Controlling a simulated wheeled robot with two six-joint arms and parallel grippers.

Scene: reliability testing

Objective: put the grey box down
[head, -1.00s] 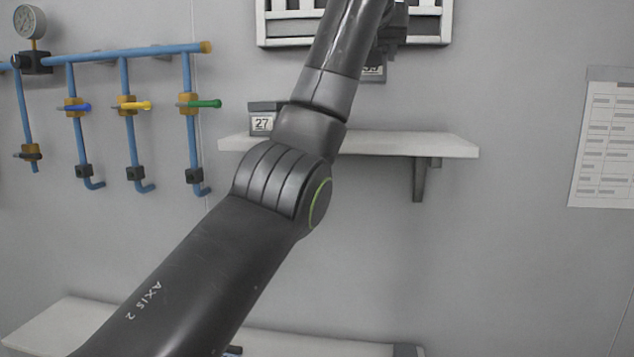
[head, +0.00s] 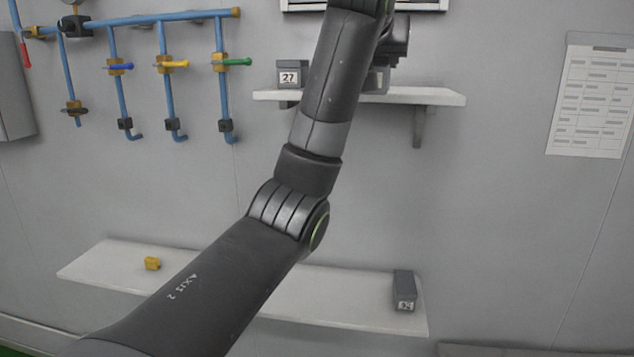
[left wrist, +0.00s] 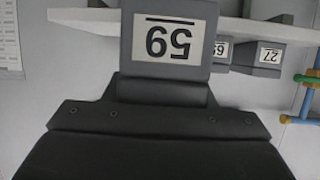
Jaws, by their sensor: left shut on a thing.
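A grey box marked 59 (left wrist: 170,40) is held in my left gripper (left wrist: 163,90) and fills the top middle of the left wrist view, which is upside down. In the head view the held grey box (head: 377,80) shows only in part behind my arm, at the upper shelf (head: 430,97). The dark left gripper (head: 396,42) is above it, mostly hidden. I cannot tell whether the box touches the shelf. My right gripper is in neither view.
A grey box marked 27 (head: 291,74) stands on the upper shelf; another grey numbered box (left wrist: 220,52) is between it and the held one. The shelf's right end is bare. Blue pipes (head: 165,80) hang left.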

